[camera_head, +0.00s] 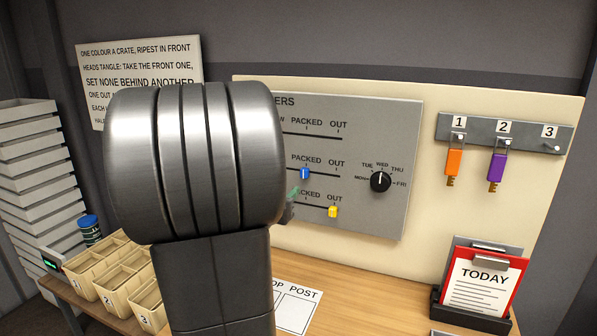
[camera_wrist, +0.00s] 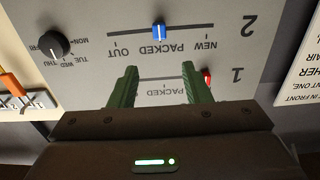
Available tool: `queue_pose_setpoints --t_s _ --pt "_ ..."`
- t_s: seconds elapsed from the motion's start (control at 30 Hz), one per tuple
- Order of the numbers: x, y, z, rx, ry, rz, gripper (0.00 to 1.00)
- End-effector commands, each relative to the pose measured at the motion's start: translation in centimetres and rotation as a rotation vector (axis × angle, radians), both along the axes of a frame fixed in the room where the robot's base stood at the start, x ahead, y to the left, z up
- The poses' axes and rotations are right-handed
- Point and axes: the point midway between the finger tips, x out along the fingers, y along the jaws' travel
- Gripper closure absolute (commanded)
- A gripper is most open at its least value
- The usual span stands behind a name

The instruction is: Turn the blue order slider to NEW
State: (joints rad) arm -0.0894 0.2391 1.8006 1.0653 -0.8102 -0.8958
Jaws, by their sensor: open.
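The grey order board (camera_head: 385,130) hangs on the back wall. Its blue slider (camera_head: 304,173) sits on row 2 at PACKED. In the wrist view, upside down, the blue slider (camera_wrist: 158,31) is at the middle of its slot, with NEW to the right and OUT to the left. My gripper (camera_wrist: 158,70) is open and empty, its two green fingers pointing at the board. The blue slider shows beyond the fingertips, between their lines and apart from them. In the head view my arm hides most of the gripper and the NEW side of the rows.
A red slider (camera_wrist: 207,78) is on row 1 near the right fingertip in the wrist view. A yellow slider (camera_head: 333,211) is at OUT on row 3. A black day knob (camera_head: 380,182) is right of the rows. Key tags and a clipboard stand farther right.

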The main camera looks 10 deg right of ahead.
Motion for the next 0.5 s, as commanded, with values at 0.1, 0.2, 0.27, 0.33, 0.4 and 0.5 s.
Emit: queue_pose_setpoints --t_s 0.1,0.2,0.27,0.33,0.4,0.5 --pt "1.5 -1.2 0.0 0.0 0.001 -0.003 0.56" --pt "3.3 -2.3 0.0 0.0 0.002 -0.002 0.56" --pt "4.4 -3.1 0.0 0.0 0.002 -0.001 0.56" --pt "5.7 -4.0 0.0 0.001 0.002 -0.002 0.56" --pt "6.9 -4.7 0.0 0.0 0.002 0.0 0.56" --pt "8.3 -5.7 0.0 0.001 0.002 0.0 0.56"
